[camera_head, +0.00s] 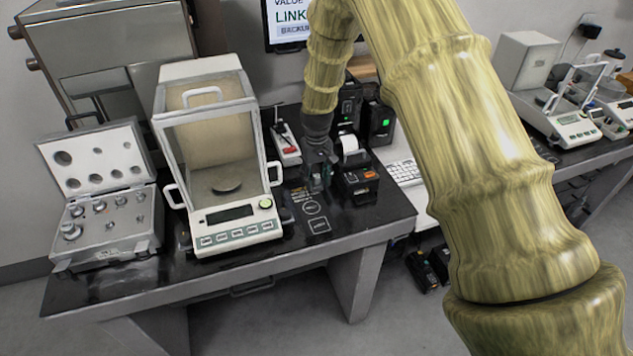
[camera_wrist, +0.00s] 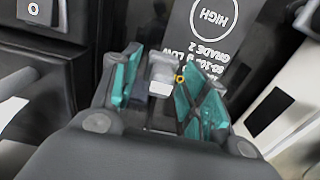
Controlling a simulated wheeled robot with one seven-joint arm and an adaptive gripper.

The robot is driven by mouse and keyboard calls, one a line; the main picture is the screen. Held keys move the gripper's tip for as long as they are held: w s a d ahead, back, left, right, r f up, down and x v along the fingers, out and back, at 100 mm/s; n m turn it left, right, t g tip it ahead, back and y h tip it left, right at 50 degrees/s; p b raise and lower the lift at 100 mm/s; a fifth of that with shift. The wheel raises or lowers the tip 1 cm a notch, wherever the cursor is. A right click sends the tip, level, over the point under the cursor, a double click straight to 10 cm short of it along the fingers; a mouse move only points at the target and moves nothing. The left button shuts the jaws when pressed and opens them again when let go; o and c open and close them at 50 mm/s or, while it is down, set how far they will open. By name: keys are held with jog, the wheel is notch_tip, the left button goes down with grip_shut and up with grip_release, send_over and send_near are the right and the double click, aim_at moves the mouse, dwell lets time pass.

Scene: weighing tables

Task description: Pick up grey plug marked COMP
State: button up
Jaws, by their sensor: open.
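My gripper (camera_head: 318,178) reaches down onto the black table between the glass-walled balance and a small black printer. In the wrist view my gripper (camera_wrist: 160,92) has its teal fingertips apart, with a small light grey plug-like piece (camera_wrist: 162,72) showing between them. A small yellow ring lies by the right fingertip. No COMP marking is readable on the grey piece, and I cannot tell whether either finger touches it. In the head view my gripper hides this piece.
The balance (camera_head: 230,222) stands left, beside an open weight case (camera_head: 102,225). A power strip (camera_head: 286,146) with a red switch lies behind my gripper. The printer (camera_head: 358,184) stands close right. A black printed mat (camera_head: 314,222) lies in front.

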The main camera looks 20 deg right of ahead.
grip_shut()
dwell(0.4)
